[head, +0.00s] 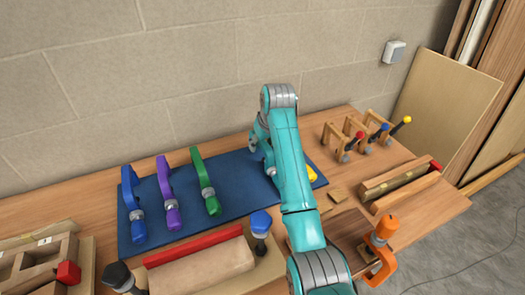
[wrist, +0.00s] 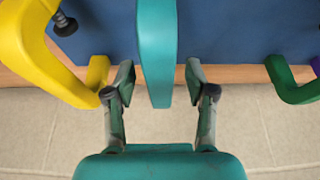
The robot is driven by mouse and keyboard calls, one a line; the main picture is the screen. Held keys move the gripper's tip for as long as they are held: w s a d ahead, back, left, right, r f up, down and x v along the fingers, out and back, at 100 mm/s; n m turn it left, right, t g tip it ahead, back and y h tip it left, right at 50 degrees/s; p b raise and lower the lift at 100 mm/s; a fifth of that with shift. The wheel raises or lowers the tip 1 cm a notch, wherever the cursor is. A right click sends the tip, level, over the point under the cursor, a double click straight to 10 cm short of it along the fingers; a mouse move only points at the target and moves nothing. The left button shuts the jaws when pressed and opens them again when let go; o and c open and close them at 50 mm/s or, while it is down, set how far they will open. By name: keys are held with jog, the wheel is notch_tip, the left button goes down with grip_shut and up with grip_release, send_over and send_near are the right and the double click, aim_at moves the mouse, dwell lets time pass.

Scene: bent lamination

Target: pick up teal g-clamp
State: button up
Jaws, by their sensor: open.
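The teal g-clamp (wrist: 156,42) shows in the wrist view as a smooth teal bar over the blue mat, running down between my fingers. My gripper (wrist: 159,80) is open, with one finger on each side of the bar. A gap shows on both sides, a little wider on the right. In the head view my teal arm covers most of this spot, and I cannot clearly separate the clamp from my wrist there. The rest of the clamp is out of the wrist view.
A yellow clamp (wrist: 35,50) is close on the left in the wrist view, a green clamp (wrist: 290,85) farther right. The blue mat (head: 236,180) also holds purple (head: 167,190) and blue (head: 131,200) clamps. A block wall (head: 200,70) stands behind the bench.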

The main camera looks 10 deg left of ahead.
grip_shut()
dwell(0.3)
notch_tip(320, 180, up, 24)
dwell(1.0)
